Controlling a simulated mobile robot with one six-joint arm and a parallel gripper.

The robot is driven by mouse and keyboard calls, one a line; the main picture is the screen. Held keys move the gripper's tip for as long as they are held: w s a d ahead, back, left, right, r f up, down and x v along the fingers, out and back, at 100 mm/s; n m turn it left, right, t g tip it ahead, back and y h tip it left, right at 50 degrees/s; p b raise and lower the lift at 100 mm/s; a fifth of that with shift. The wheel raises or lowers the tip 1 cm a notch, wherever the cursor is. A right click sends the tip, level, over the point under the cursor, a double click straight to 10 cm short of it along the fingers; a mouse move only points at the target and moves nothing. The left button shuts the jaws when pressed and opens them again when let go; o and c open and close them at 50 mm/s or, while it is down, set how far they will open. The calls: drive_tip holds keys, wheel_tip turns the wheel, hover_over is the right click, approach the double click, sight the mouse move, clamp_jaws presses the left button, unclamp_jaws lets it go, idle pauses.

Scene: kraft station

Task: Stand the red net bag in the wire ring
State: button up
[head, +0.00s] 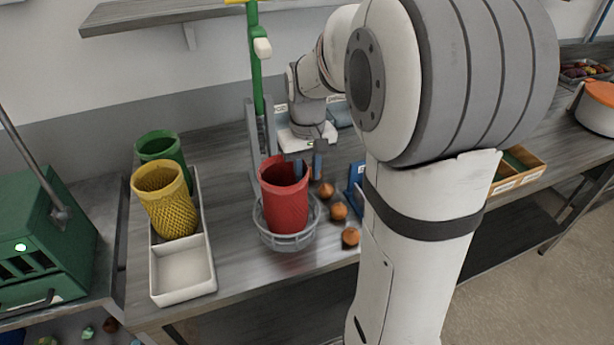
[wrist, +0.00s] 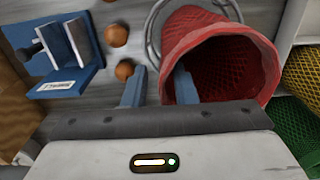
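The red net bag (head: 285,200) stands open-mouthed, roughly upright, with its lower end inside the wire ring (head: 287,239) on the bench. In the wrist view the bag (wrist: 215,50) shows its open mouth, and part of the ring (wrist: 152,32) curves around its far side. My gripper (head: 308,170) is at the bag's right rim. Its fingers are apart in the wrist view (wrist: 160,87), one inside the mouth and one outside, with the bag's wall between them. There is a gap beside the wall, so the gripper is open. The bag's base is hidden.
A white tray (head: 183,295) to the left holds a yellow net bag (head: 165,200) and a green one (head: 162,148). A green post (head: 256,60) rises behind the ring.

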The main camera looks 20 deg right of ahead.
wheel_tip(320, 180, up, 10)
drive_tip(key=f, duration=0.1)
drive_tip(key=s+a+f+t, duration=0.1)
drive_tip(key=s+a+f, duration=0.1)
drive_tip(key=s, duration=0.6)
drive_tip(key=s+a+f+t, duration=0.2)
drive_tip(key=s+a+f, duration=0.1)
drive_tip(key=s, duration=0.5)
drive_tip(key=shift+a+f, duration=0.15)
drive_tip(key=shift+f, duration=0.7)
drive_tip(key=shift+s, duration=0.15)
drive_tip(key=shift+a, duration=0.1)
